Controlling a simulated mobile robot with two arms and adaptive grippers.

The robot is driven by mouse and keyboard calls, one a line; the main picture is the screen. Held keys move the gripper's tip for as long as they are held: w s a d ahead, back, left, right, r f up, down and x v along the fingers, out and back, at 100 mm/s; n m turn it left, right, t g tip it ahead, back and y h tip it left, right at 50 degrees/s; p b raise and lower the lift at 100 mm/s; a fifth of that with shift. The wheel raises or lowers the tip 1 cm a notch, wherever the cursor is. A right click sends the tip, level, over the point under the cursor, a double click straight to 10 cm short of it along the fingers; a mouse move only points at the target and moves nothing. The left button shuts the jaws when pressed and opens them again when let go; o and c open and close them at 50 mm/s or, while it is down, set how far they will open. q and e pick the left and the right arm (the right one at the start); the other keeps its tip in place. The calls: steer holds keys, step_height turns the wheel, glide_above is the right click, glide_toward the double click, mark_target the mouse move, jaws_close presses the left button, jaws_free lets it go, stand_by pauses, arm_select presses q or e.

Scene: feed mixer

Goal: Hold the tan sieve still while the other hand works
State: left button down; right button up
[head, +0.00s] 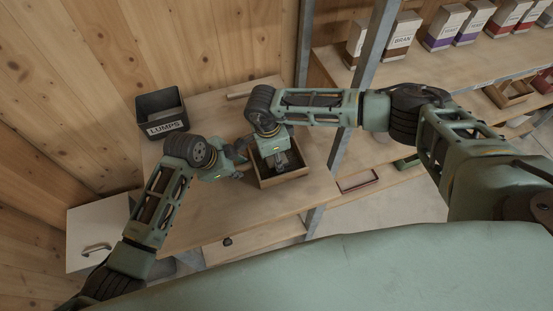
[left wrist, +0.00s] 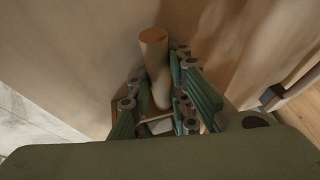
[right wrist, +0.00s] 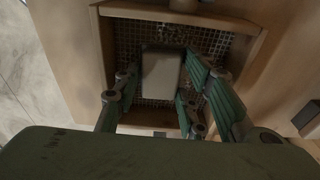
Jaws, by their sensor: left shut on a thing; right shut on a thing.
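The tan sieve (head: 284,180), a square wooden frame, sits on the table. Its mesh floor shows in the right wrist view (right wrist: 213,42). My left gripper (head: 243,158) is at the frame's left side. In the left wrist view its fingers are shut around a round wooden handle (left wrist: 154,52), which seems to belong to the sieve; the join is partly hidden. My right gripper (head: 280,158) reaches down inside the frame. In the right wrist view it is shut on a pale rectangular block (right wrist: 160,75) over the mesh. Dull greenish bits (right wrist: 174,35) lie beyond the block.
A black bin labelled LUMPS (head: 162,112) stands at the table's back left. A wooden rod (head: 250,88) lies at the back edge. Metal posts (head: 374,45) and shelves with packets (head: 448,25) stand to the right. The table (head: 205,225) is bare in front.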

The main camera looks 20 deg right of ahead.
steer(key=shift+s+d, duration=0.15)
steer(key=shift+d, duration=0.4)
steer(key=shift+a, duration=1.15)
steer(key=shift+w, duration=0.2)
steer(key=shift+w+r, duration=0.15)
steer(key=shift+w, duration=1.05)
steer(key=shift+d, duration=0.2)
steer(key=shift+d, duration=0.3)
